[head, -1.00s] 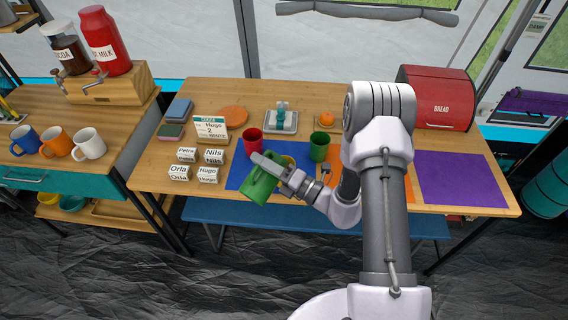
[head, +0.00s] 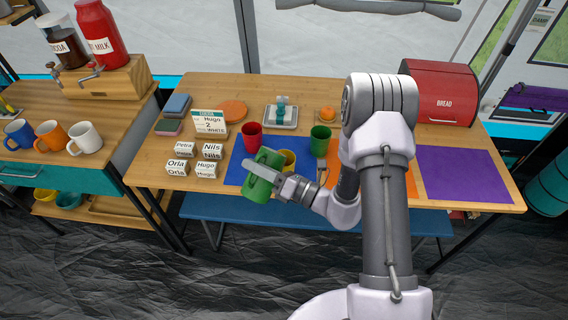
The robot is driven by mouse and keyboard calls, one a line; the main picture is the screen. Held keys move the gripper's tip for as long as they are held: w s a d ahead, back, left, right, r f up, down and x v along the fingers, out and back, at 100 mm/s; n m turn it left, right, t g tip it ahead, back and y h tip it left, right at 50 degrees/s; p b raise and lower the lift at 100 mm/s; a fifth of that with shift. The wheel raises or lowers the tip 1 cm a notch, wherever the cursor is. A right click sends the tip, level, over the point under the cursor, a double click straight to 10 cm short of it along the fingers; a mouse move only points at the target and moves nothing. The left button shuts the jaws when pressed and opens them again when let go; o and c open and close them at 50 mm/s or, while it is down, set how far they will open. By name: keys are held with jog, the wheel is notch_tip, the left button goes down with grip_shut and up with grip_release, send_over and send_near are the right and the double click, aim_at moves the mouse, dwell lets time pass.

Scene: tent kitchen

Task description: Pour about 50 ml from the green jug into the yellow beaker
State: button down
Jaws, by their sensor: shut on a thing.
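The green jug (head: 258,186) is held by my gripper (head: 276,183) at the front edge of the blue mat. The jug is tilted, its top leaning to the right. The yellow beaker (head: 288,158) stands on the blue mat just behind and to the right of the jug, partly hidden by the jug and gripper. My gripper is shut on the jug. I cannot see any liquid or the inside of the jug from here.
A red cup (head: 252,134) and a green cup (head: 320,140) stand close behind the beaker on the blue mat (head: 237,165). Name blocks (head: 206,169) lie to the left. A red bread box (head: 438,92) stands at the back right. The purple mat (head: 463,174) is bare.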

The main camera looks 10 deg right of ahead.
jog(key=shift+a+f+n, duration=0.15)
jog(key=shift+n, duration=0.25)
jog(key=shift+s+a+f+n+b, duration=0.1)
jog(key=shift+s+f+n+b, duration=0.05)
jog(key=shift+f+n+b, duration=0.25)
jog(key=shift+s+a+f+n+b, duration=0.1)
jog(key=shift+f+n+b, duration=0.2)
jog(key=shift+f+b, duration=0.15)
jog(key=shift+a+f, duration=0.1)
dwell(0.7)
jog(key=shift+s+a+f, duration=0.1)
jog(key=shift+s, duration=0.05)
jog(key=s+a+f+n+g+b, duration=0.1)
jog(key=s+a+f+n+b, duration=0.1)
jog(key=f+n, duration=0.4)
jog(key=shift+s+a+n+g+b, duration=0.3)
jog(key=shift+s+a+n+b, duration=0.1)
jog(key=shift+s+a+n, duration=0.6)
